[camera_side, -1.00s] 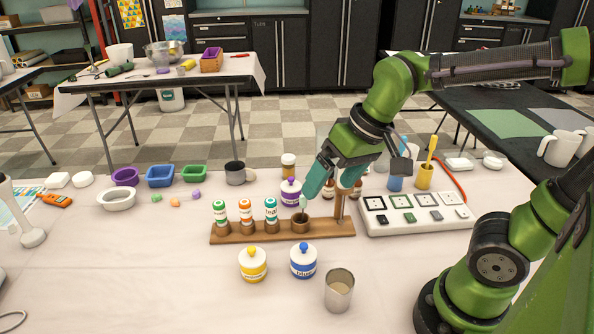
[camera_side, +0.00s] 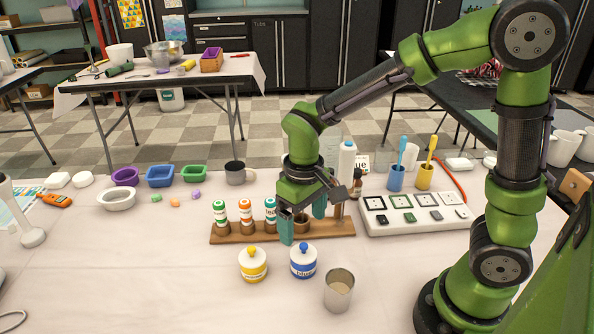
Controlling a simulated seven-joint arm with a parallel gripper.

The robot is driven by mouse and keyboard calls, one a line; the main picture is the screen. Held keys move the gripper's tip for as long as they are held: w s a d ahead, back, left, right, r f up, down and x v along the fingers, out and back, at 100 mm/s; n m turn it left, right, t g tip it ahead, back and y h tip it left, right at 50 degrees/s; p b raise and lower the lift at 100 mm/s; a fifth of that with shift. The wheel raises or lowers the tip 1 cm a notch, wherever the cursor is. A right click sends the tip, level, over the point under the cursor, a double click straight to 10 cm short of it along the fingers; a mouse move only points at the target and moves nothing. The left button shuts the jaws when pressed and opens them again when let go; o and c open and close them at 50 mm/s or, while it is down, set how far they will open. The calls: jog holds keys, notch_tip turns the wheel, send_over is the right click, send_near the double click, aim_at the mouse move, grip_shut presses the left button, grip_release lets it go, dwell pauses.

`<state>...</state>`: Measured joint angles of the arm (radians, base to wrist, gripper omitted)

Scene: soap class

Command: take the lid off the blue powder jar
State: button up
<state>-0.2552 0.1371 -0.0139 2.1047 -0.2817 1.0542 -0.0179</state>
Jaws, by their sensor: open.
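The blue powder jar (camera_side: 303,267) is white with a blue label band and stands upright on the table. Its white lid (camera_side: 303,253) with a blue knob sits on top. My gripper (camera_side: 303,224) points down with its two teal fingers apart and nothing seen between them. It is just above and behind the jar's knob in the picture, and appears apart from it. The left finger comes close to the jar's upper left side in the picture; the exact depth gap is hard to tell.
A similar yellow jar (camera_side: 253,267) stands left of the blue one, and a metal cup (camera_side: 338,291) at its front right. A wooden rack (camera_side: 230,237) with several small bottles is behind. A white switch panel (camera_side: 420,222) is to the right.

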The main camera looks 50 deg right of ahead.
aim_at(304, 245)
jog(key=shift+s+f, duration=0.2)
jog(key=shift+f, duration=3.25)
jog(key=c, duration=1.1)
